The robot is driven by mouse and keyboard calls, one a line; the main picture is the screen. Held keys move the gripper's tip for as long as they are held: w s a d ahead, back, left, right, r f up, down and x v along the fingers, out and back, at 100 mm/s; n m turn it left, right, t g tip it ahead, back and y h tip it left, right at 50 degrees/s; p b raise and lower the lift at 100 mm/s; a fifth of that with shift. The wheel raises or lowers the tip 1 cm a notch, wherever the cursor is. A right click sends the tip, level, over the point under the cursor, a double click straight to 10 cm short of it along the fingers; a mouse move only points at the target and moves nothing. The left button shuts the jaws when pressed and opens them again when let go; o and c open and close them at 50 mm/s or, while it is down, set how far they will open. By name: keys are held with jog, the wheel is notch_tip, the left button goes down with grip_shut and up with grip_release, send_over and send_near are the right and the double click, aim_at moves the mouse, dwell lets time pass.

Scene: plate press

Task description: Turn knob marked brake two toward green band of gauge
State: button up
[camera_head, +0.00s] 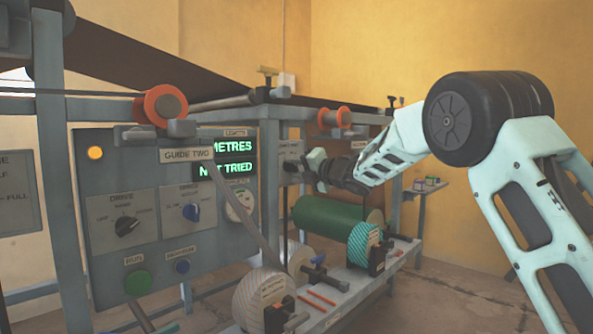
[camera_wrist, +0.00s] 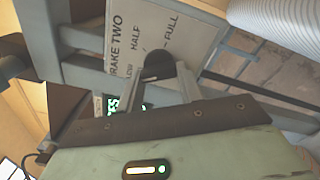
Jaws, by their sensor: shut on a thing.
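The plate (camera_wrist: 190,25) marked BRAKE TWO fills the upper middle of the wrist view, with LOW, HALF and FULL printed around its dark round knob (camera_wrist: 157,64). My gripper (camera_wrist: 160,80) is shut on this knob, a finger on each side. The knob's pointer is hidden or too dark to read. In the head view my gripper (camera_head: 307,170) reaches the plate (camera_head: 290,149) beyond the frame post, and the knob is not clear there. A white round gauge (camera_head: 239,206) sits on the grey panel at left; its needle and band are too small to read.
The grey control panel (camera_head: 95,205) carries a drive knob (camera_head: 126,226), a green button (camera_head: 138,283) and a lit display (camera_head: 226,168). A grey post (camera_head: 269,185) stands between panel and gripper. Below my gripper are a green roller (camera_head: 330,214) and tape rolls (camera_head: 364,243).

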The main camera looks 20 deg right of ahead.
jog(key=shift+f, duration=0.15)
jog(key=o, duration=1)
jog(key=p+v, duration=0.3)
jog(key=v, duration=1.4)
jog(key=shift+s+d+p, duration=0.1)
jog(key=shift+s+p, duration=0.15)
jog(key=shift+p, duration=0.15)
